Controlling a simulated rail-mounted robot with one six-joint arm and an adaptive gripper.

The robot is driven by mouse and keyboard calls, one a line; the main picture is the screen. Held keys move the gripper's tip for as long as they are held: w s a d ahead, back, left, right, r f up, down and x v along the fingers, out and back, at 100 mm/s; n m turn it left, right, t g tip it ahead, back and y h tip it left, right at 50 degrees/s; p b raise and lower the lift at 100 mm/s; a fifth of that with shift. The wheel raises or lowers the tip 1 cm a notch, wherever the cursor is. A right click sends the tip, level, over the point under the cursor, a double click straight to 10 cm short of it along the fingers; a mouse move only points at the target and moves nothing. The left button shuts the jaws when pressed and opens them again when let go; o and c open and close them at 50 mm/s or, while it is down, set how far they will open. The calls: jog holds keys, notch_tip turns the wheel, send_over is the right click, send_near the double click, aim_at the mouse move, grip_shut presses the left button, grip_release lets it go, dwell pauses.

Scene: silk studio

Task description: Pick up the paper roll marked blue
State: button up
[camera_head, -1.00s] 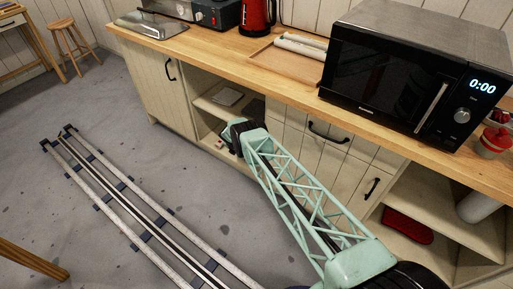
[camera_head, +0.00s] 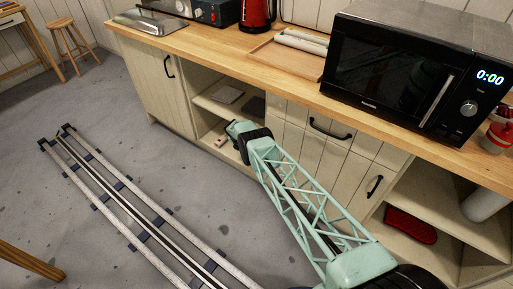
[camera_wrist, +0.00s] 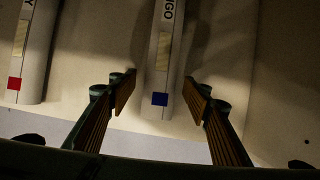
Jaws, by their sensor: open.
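In the wrist view, a pale paper roll marked with a blue square (camera_wrist: 160,75) lies lengthwise on a light surface. The letters "GO" show near the top, and its far end is cut off. My gripper (camera_wrist: 160,95) is open, with one finger on each side of the blue-marked roll near its close end. The fingers look apart from it; I cannot tell how far above it they are. In the head view, my arm (camera_head: 310,205) reaches toward the open shelves under the counter, and my gripper is hidden there.
A second roll with a red square (camera_wrist: 34,55) lies left of the fingers. In the head view, rolls lie in a wooden tray (camera_head: 290,56) on the counter. The open cabinet (camera_head: 190,100) has shelf edges around my arm. A microwave (camera_head: 400,75) stands at right.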

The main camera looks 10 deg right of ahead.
jog(key=shift+w+d+f+b, duration=0.1)
jog(key=shift+f+b, duration=0.15)
jog(key=shift+f, duration=0.1)
jog(key=shift+w+d+f+b, duration=0.1)
jog(key=shift+f+b, duration=0.1)
jog(key=shift+f, duration=0.15)
jog(key=c, duration=1)
